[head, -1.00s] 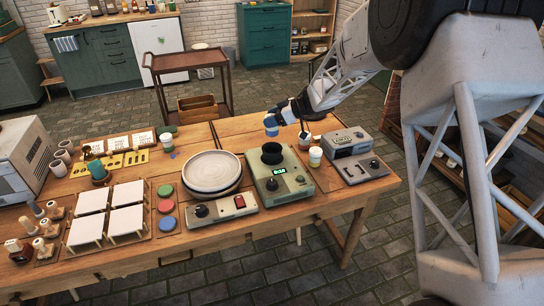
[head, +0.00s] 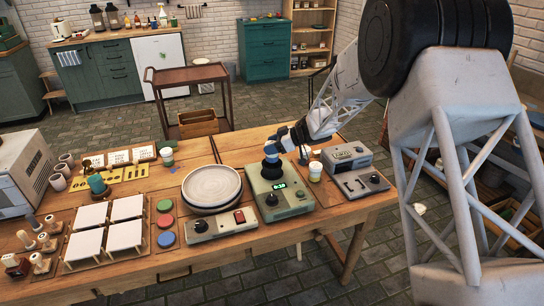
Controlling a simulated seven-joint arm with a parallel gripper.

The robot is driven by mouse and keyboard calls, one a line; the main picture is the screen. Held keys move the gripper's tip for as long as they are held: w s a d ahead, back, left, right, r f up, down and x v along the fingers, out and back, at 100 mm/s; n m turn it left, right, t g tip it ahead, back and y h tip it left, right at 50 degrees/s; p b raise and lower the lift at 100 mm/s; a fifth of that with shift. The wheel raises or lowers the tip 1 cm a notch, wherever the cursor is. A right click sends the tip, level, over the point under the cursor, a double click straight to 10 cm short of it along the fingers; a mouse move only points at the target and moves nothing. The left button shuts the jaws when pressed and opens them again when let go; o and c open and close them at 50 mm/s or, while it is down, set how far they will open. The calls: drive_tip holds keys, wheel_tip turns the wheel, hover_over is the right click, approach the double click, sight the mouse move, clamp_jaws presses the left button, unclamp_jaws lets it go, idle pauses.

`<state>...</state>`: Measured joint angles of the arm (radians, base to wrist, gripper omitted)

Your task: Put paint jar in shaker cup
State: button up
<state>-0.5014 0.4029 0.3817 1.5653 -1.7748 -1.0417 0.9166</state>
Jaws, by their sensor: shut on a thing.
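The shaker (head: 280,199) is a grey-green box with a lit green display, standing on the wooden table near its right end. Its black shaker cup (head: 271,161) sits on top. My gripper (head: 273,147) is directly over the cup, shut on a small blue-capped paint jar (head: 271,149). The jar looks upright and is at or just above the cup's mouth. I cannot tell whether it touches the cup or is partly inside. The fingers are small here and partly hidden by the wrist.
A white jar (head: 315,172) and a grey device (head: 355,171) stand right of the shaker. A round turntable (head: 212,187) and its control box (head: 220,224) are to the left. Another jar (head: 166,157) stands at the back left. White tiles (head: 125,236) lie front left.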

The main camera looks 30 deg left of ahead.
drive_tip(key=shift+f, duration=2.45)
drive_tip(key=shift+f, duration=0.1)
drive_tip(key=o, duration=1.1)
drive_tip(key=shift+c, duration=0.2)
drive_tip(key=shift+d, duration=0.1)
drive_tip(key=v, duration=1.2)
